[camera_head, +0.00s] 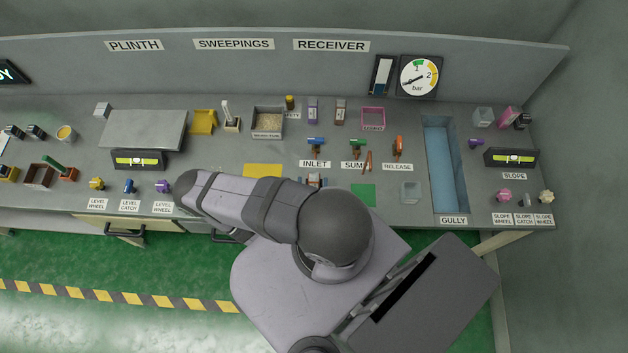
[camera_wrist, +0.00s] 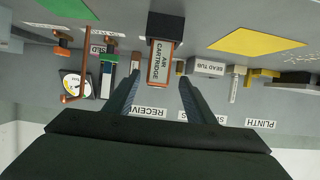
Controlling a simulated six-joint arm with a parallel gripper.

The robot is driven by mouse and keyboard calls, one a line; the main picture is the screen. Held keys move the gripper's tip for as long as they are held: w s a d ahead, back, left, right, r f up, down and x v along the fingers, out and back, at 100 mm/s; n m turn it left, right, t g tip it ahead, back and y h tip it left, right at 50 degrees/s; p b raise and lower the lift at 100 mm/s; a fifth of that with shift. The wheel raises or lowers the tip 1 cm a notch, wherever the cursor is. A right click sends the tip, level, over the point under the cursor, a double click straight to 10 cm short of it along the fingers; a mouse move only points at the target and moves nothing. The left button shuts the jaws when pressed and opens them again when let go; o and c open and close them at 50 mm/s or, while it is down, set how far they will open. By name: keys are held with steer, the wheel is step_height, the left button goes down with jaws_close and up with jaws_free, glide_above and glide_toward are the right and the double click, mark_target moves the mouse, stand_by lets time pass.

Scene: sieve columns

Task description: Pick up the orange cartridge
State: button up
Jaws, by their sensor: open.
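In the wrist view a cartridge (camera_wrist: 160,68) with orange-brown edges, a dark block at one end and a pale label partly reading "CARTRIDGE" stands out between my fingers. My gripper (camera_wrist: 158,80) is open, with one finger to each side of the cartridge and visible space between. I cannot tell how far the fingertips are from it in depth. My gripper is hidden there.
A yellow mat (camera_head: 262,170) and a green mat (camera_head: 363,195) flank the spot. Behind are the INLET valve (camera_head: 315,145) and the orange RELEASE valve (camera_head: 398,147). A copper-coloured rod (camera_wrist: 84,70) stands left in the wrist view. The blue gully (camera_head: 445,165) is further right.

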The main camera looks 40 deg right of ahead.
mark_target(315, 175)
steer(key=shift+d, duration=0.15)
steer(key=shift+w+d+f+p, duration=0.25)
steer(key=shift+p, duration=0.05)
steer(key=shift+w+d, duration=0.3)
steer(key=shift+w+d+f, duration=0.1)
steer(key=shift+p+x, duration=0.95)
steer(key=shift+x, duration=1.55)
steer(key=shift+d, duration=0.1)
steer(key=c, duration=1.2)
